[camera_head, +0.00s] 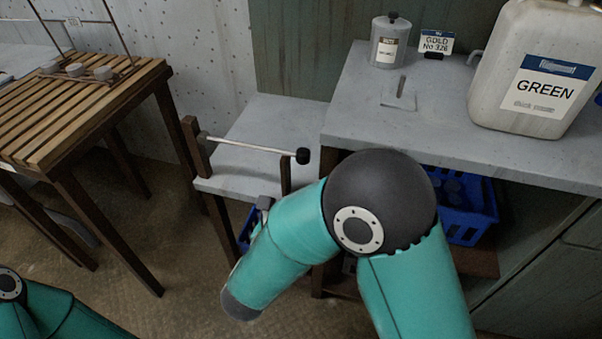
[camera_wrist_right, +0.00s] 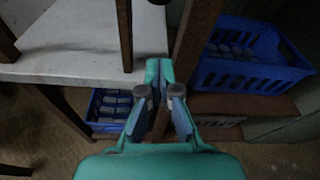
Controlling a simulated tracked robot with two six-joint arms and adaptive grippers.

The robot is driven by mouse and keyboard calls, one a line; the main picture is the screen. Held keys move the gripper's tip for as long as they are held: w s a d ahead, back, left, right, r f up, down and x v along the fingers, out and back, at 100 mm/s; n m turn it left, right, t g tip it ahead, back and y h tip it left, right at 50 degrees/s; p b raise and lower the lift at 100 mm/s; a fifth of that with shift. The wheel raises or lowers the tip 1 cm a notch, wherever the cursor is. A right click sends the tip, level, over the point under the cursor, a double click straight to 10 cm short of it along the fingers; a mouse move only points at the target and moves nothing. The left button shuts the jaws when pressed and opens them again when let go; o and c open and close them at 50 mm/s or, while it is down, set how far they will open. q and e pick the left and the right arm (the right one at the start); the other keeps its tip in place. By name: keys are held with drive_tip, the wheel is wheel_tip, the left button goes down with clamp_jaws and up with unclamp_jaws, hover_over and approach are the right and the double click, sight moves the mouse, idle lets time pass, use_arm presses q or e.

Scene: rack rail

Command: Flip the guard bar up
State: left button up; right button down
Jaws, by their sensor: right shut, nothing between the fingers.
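The guard bar (camera_head: 250,146) is a thin pale rod with a black knob (camera_head: 303,156) at its right end. In the head view it lies nearly level above a low grey shelf, between a brown post (camera_head: 196,146) on the left and a shorter post (camera_head: 286,174) on the right. My right gripper (camera_wrist_right: 159,72) is shut and empty in the right wrist view, below the shelf's front edge, apart from the bar. In the head view my right arm mostly hides it. A dark piece at the wrist view's top edge may be the knob. My left gripper is out of the head view.
The grey low shelf (camera_head: 245,178) adjoins a higher counter (camera_head: 450,125) holding a GREEN jerrycan (camera_head: 535,70) and a grey canister (camera_head: 389,42). Blue crates (camera_wrist_right: 245,70) (camera_wrist_right: 100,112) sit underneath. A slatted wooden table (camera_head: 80,105) stands at left. The space above the bar is clear.

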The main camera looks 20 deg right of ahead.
drive_tip(key=shift+d, duration=0.1)
drive_tip(key=b+x, duration=0.1)
drive_tip(key=x, duration=0.9)
drive_tip(key=shift+s+f, duration=0.1)
drive_tip(key=r, duration=0.2)
drive_tip(key=a+r, duration=0.1)
drive_tip(key=r, duration=0.1)
drive_tip(key=shift+r, duration=0.15)
